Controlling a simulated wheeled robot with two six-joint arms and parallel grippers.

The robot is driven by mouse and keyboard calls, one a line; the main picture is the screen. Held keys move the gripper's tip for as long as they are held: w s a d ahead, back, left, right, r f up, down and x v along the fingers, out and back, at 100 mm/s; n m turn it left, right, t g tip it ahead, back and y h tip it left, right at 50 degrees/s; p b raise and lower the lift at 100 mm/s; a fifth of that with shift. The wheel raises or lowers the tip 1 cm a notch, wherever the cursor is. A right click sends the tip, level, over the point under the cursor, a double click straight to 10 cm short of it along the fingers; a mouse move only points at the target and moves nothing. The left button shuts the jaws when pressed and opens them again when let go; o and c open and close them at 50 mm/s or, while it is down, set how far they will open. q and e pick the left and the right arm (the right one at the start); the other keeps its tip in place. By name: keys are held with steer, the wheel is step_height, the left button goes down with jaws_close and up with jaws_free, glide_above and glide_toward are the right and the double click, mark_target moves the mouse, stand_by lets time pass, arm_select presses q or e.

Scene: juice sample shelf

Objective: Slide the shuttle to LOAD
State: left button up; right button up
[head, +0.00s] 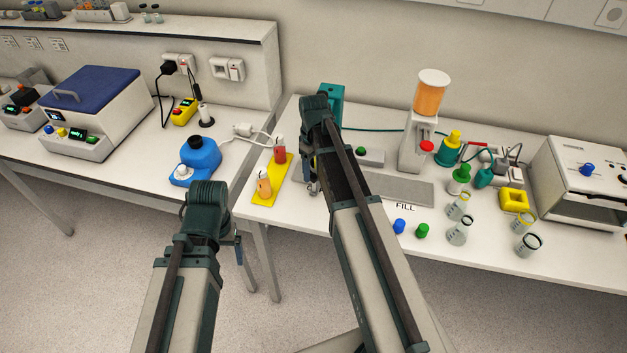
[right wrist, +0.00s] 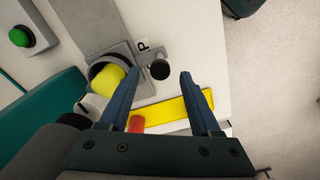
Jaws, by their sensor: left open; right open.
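The grey shuttle track (head: 405,188) lies on the right bench, with the word FILL in front of its visible part; my right arm hides its left part. In the right wrist view, the shuttle (right wrist: 118,62) is at the track's end by a label showing the letter P. It carries a dark round holder with a yellow thing in it, and a black knob (right wrist: 160,69) sticks out beside it. My right gripper (right wrist: 158,76) is open, its fingertips on either side of the knob; I cannot tell if they touch it. My left gripper (head: 238,250) hangs in front of the benches, empty.
A yellow mat (head: 269,190) with a red and an orange bottle lies left of my right gripper. A dispenser (head: 414,150) with an orange tank stands behind the track. Blue and green caps (head: 400,226) and several beakers stand in front. A green button box (head: 370,157) is behind.

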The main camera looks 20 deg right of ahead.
steer(key=shift+f+b, duration=0.4)
steer(key=shift+f, duration=0.4)
jaws_close()
stand_by(0.9)
